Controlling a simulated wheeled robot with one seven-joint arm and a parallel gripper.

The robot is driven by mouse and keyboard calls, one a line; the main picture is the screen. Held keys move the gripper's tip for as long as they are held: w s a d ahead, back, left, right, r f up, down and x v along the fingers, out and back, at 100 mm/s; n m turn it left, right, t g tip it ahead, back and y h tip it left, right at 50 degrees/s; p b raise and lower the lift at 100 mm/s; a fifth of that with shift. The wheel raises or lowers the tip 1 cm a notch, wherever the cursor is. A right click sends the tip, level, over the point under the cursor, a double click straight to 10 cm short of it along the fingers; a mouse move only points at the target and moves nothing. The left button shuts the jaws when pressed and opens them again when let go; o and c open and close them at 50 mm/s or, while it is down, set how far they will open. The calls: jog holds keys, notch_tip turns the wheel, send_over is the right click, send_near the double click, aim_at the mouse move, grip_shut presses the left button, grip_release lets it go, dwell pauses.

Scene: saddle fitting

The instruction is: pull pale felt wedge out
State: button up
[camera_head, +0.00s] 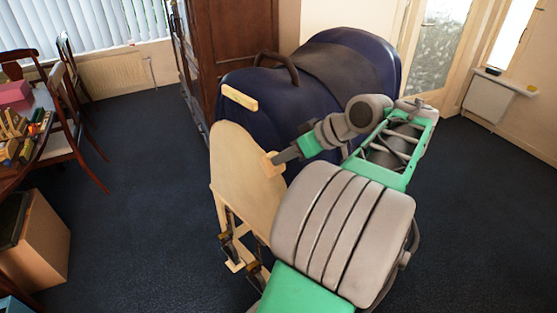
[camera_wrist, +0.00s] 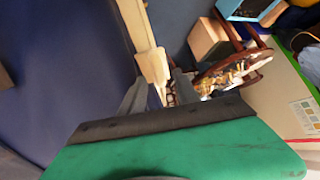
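A pale wedge (camera_head: 272,164) sticks out at the right edge of a pale wooden board, at the tips of my gripper (camera_head: 284,157). It also shows in the wrist view (camera_wrist: 152,66), with my grey fingers (camera_wrist: 160,88) on either side of its near end. I cannot tell whether they press on it. A second pale wedge-like piece (camera_head: 239,98) lies against the upper left of a dark blue padded body (camera_head: 300,85). A dark saddle-like pad (camera_head: 350,68) lies over that body. The inner end of the wedge at my gripper is hidden.
The pale board (camera_head: 243,180) stands at the body's near end, with dark clamps (camera_head: 230,238) below. A cabinet (camera_head: 232,40) stands behind. A table with small blocks (camera_head: 15,130), chairs and a box (camera_head: 35,240) are at left. The carpet (camera_head: 140,200) between is clear.

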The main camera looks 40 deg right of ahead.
jog(key=x, duration=0.3)
jog(key=shift+w+f, duration=0.25)
grip_shut()
jog(key=shift+a, duration=0.1)
dwell(1.1)
